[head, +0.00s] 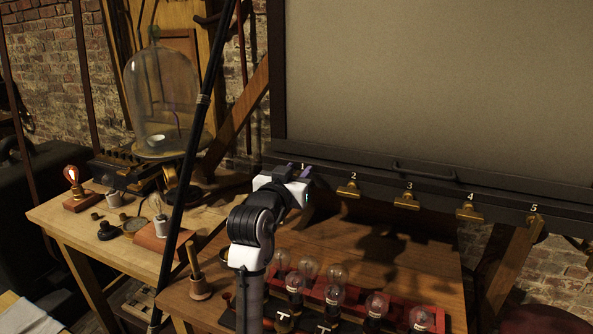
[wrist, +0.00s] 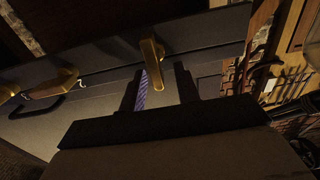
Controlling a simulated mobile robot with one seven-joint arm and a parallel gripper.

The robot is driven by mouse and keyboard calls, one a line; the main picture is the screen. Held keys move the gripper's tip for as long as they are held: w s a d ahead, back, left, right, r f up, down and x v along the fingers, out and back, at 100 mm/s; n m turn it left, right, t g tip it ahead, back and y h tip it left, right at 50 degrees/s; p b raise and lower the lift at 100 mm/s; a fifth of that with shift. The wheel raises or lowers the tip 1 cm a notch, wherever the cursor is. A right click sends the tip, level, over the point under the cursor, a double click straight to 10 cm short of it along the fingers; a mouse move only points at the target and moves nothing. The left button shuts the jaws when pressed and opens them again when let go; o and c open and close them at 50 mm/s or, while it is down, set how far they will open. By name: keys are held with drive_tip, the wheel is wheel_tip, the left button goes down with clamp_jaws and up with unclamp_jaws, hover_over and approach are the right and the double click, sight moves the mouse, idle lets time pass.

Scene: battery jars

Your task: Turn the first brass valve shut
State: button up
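The first brass valve (wrist: 153,57) shows in the wrist view, mounted on a dark rail. In the head view my gripper hides it below the white "1". My gripper (head: 298,170) is up at the rail there, and its two dark fingers also show in the wrist view (wrist: 160,82). The fingers are apart, with the valve's lever reaching into the gap between them. The lever looks closer to the left finger, which has a bluish striped inner face. I cannot tell whether either finger touches the lever.
Brass valves two (head: 348,190), three (head: 406,201), four (head: 470,213) and five (head: 534,222) sit along the rail to the right. A dark bar handle (head: 424,173) is above them.

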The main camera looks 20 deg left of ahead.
sight(312, 177)
clamp_jaws()
drive_tip(key=shift+f+b, duration=0.1)
drive_tip(key=shift+b, duration=0.3)
drive_tip(key=m+b, duration=0.5)
drive_tip(key=m, duration=0.1)
drive_tip(key=d+f+m+b, duration=0.1)
drive_tip(key=m+b, duration=0.4)
drive_tip(key=m, duration=0.1)
drive_tip(key=d+f+m+b, duration=0.1)
drive_tip(key=m+b, duration=0.4)
drive_tip(key=shift+d+f+m, duration=0.2)
drive_tip(key=shift+d+m, duration=0.05)
drive_tip(key=shift+m, duration=0.15)
idle(0.4)
